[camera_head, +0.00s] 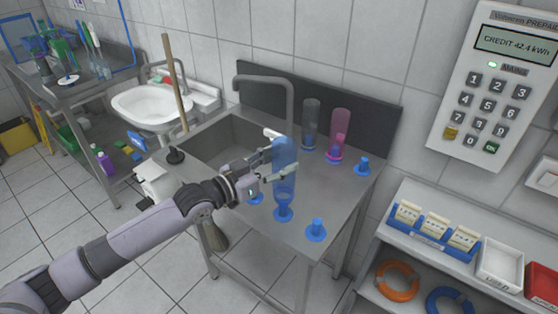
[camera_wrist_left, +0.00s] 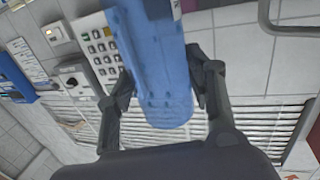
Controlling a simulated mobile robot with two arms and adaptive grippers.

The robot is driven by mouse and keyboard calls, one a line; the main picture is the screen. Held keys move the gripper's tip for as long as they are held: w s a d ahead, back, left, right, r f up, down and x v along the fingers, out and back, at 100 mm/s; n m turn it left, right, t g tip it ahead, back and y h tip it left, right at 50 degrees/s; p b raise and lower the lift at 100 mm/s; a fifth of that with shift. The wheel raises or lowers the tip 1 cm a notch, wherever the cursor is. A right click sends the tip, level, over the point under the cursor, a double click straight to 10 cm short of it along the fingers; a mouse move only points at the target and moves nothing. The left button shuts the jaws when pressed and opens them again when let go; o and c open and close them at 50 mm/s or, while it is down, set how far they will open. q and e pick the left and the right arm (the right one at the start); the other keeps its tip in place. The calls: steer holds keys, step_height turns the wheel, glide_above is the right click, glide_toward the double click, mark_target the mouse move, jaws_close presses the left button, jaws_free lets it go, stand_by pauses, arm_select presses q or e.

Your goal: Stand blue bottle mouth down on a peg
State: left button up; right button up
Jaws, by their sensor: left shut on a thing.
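The blue bottle (camera_head: 286,155) is translucent and upright with its closed, rounded end up and its narrower end down. My left gripper (camera_head: 280,163) is shut on its side, around the middle. In the left wrist view the bottle (camera_wrist_left: 158,65) lies between the two fingers. Its lower end is in line with a blue peg (camera_head: 283,213) near the counter's front; I cannot tell whether it is seated on the peg or just above it. Other blue pegs stand bare at the front right (camera_head: 316,230) and back right (camera_head: 362,166). My right gripper is not in view.
A grey bottle (camera_head: 310,120) and a pink bottle (camera_head: 340,128) stand at the back of the steel counter (camera_head: 255,232). A tap (camera_head: 290,95) rises behind the sink (camera_head: 222,140). A shelf (camera_head: 425,258) with trays is at the right.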

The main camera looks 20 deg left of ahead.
mark_target(274, 183)
arm_select(q)
steer(key=shift+f, duration=0.2)
steer(key=shift+f, duration=0.15)
stand_by(0.3)
steer(key=shift+f, duration=0.1)
steer(key=shift+f+b, duration=0.75)
steer(key=shift+f, duration=0.05)
steer(key=shift+f, duration=0.15)
steer(key=shift+f+b, duration=0.7)
steer(key=shift+f, duration=0.15)
steer(key=shift+f, duration=0.15)
steer(key=shift+f+b, duration=0.45)
steer(key=shift+f, duration=0.05)
steer(key=shift+f, duration=0.35)
stand_by(0.6)
